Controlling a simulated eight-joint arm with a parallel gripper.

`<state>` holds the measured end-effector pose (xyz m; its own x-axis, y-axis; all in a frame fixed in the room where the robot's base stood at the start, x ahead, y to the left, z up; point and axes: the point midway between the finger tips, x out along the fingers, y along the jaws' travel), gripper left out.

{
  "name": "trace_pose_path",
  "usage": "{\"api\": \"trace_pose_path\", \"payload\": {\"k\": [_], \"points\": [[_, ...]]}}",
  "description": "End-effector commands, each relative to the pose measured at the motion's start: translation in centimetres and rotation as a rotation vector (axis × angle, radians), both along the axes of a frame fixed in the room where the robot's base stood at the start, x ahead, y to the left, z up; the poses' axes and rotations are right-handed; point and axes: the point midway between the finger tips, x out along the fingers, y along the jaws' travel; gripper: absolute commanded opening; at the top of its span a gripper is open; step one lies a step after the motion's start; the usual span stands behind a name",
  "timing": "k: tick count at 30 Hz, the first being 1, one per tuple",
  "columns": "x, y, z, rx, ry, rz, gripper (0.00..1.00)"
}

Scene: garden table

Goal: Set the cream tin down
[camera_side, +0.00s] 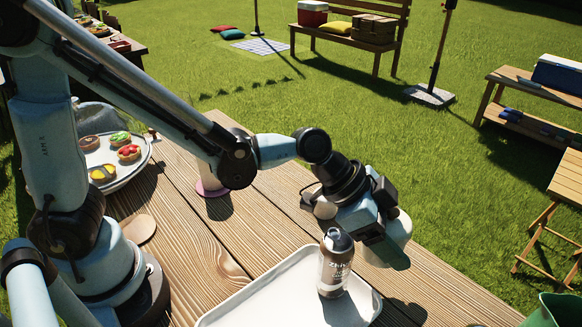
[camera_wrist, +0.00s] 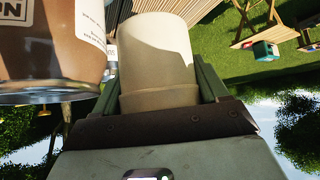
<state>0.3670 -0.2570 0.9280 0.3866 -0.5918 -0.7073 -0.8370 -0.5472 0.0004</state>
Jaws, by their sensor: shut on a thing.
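The cream tin (camera_side: 396,246) is a plain, pale cylinder near the table's right edge, beyond the tray. My gripper (camera_side: 375,232) is shut on it, partly covering it in the side view. In the wrist view, the cream tin (camera_wrist: 157,55) sits between the two dark green fingers of my gripper (camera_wrist: 157,88). I cannot tell whether the tin touches the table or hangs just above it.
A brown bottle (camera_side: 335,272) stands on the white tray (camera_side: 262,292), close to the tin; it fills the wrist view's left (camera_wrist: 45,50). A plate (camera_side: 128,172) of pastries is at left.

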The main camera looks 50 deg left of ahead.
Motion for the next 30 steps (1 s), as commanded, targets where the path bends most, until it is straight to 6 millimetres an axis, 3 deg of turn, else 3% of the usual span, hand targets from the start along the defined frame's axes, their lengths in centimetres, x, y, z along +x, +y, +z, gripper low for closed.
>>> {"api": "trace_pose_path", "payload": {"k": [12,20,30], "points": [[-3.5,-2.2,2.5,0.0,-0.002,-0.001,0.0],[-4.0,-2.5,3.5,0.0,-0.001,0.001,0.0],[-4.0,-2.5,6.7,0.0,-0.001,0.001,0.0]]}}
